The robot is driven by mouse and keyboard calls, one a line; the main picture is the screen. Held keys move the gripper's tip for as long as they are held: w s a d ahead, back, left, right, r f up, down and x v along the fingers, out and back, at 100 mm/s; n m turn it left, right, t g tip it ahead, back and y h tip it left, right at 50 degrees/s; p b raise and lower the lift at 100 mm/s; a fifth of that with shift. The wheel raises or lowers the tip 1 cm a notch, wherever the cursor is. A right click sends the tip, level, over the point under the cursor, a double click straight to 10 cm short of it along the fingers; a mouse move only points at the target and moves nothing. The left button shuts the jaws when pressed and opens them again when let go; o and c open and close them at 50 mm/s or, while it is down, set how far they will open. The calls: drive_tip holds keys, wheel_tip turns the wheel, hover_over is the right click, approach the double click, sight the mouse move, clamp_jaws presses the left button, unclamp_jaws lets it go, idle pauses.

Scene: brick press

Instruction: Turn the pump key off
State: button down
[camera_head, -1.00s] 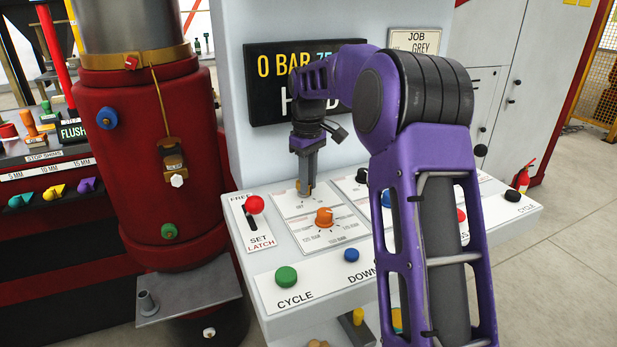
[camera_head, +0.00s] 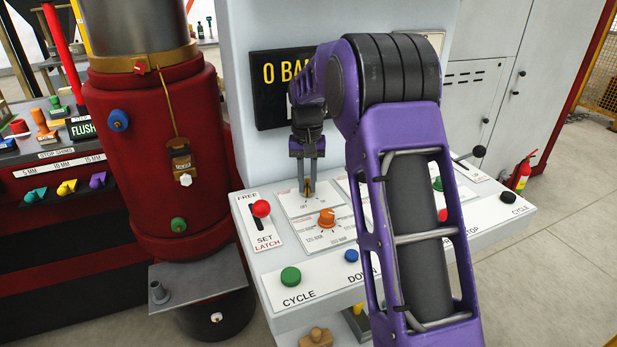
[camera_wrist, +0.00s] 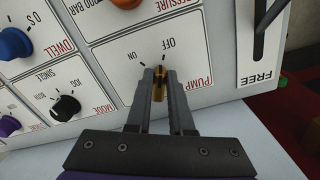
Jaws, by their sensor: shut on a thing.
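The brass pump key (camera_head: 307,193) sits in the PUMP panel at the upper left of the console. It also shows in the wrist view (camera_wrist: 159,88), where the panel appears upside down. OFF is printed almost straight above the key there, and ON above it to the left. My gripper (camera_head: 307,184) points down at the panel, its fingers closed on both sides of the key. In the wrist view the key lies between the fingertips (camera_wrist: 159,86). The fingers partly cover it, so I cannot tell its exact setting.
The orange pressure knob (camera_head: 326,217) is close in front of the key. The red latch lever (camera_head: 261,208) stands to the left. The green CYCLE button (camera_head: 290,276) and blue DOWN button (camera_head: 351,256) are nearer.

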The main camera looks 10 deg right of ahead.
sight(307, 186)
drive_tip(key=shift+m, duration=0.6)
drive_tip(key=c, duration=0.8)
unclamp_jaws()
wheel_tip(307, 186, up, 18)
drive_tip(key=p, duration=0.2)
drive_tip(key=shift+f, duration=0.25)
